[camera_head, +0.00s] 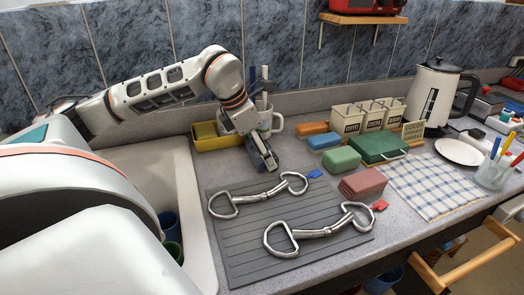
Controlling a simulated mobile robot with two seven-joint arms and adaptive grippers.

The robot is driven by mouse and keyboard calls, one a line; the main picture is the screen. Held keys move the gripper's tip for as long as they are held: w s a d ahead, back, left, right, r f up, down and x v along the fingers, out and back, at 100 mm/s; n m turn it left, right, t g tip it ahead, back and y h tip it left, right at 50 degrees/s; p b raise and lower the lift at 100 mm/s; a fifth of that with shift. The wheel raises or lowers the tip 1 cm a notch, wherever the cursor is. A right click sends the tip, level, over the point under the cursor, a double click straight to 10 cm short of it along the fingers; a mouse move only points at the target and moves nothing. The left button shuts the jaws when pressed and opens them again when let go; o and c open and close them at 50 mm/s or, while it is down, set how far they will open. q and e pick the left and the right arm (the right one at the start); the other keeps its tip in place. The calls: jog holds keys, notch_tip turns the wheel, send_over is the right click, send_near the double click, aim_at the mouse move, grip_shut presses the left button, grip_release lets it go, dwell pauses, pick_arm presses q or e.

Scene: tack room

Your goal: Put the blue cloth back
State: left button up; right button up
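A blue-and-white checked cloth (433,184) lies flat on the counter at the right, in front of the white plate. It is the only cloth I can make out. My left gripper (266,158) points down over the counter behind the grey ribbed mat, close in front of the white mug (268,120). It is well to the left of the cloth and apart from it. I cannot make out a gap between its fingers or anything held in them. My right gripper is not in view.
Two metal bits (318,230) lie on the grey mat (245,262). A sink (150,165) is left.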

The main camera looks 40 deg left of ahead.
pick_arm(q)
jog(key=o, duration=1.2)
jog(key=shift+f, duration=0.1)
